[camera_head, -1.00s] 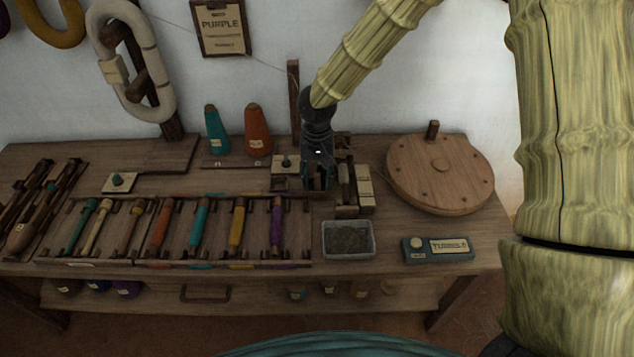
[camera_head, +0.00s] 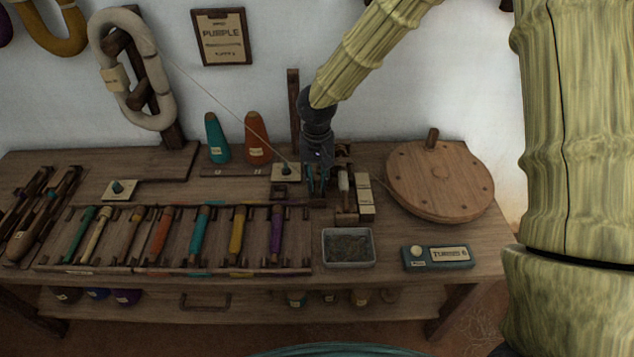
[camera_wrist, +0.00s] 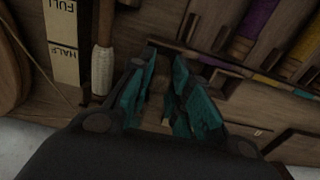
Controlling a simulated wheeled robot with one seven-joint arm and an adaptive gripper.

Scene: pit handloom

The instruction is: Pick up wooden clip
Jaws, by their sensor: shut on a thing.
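My gripper (camera_head: 317,186) points down at the back of the workbench, just left of a spindle with a pale winding (camera_head: 344,181). In the wrist view its teal-padded fingers (camera_wrist: 164,62) are closed in on a small brown piece between them, the wooden clip (camera_wrist: 160,76). The clip is mostly hidden by the fingers and dim. In the head view I cannot make it out behind the gripper. I cannot tell whether it touches the bench.
A block marked FULL and HALF (camera_wrist: 63,42) stands beside the spindle. A round wooden wheel (camera_head: 440,180) is to the right. A grey tray (camera_head: 348,248) is in front. Several coloured bobbins (camera_head: 200,235) lie in a rack to the left. A thread (camera_head: 225,107) slants down from the white skein (camera_head: 112,75).

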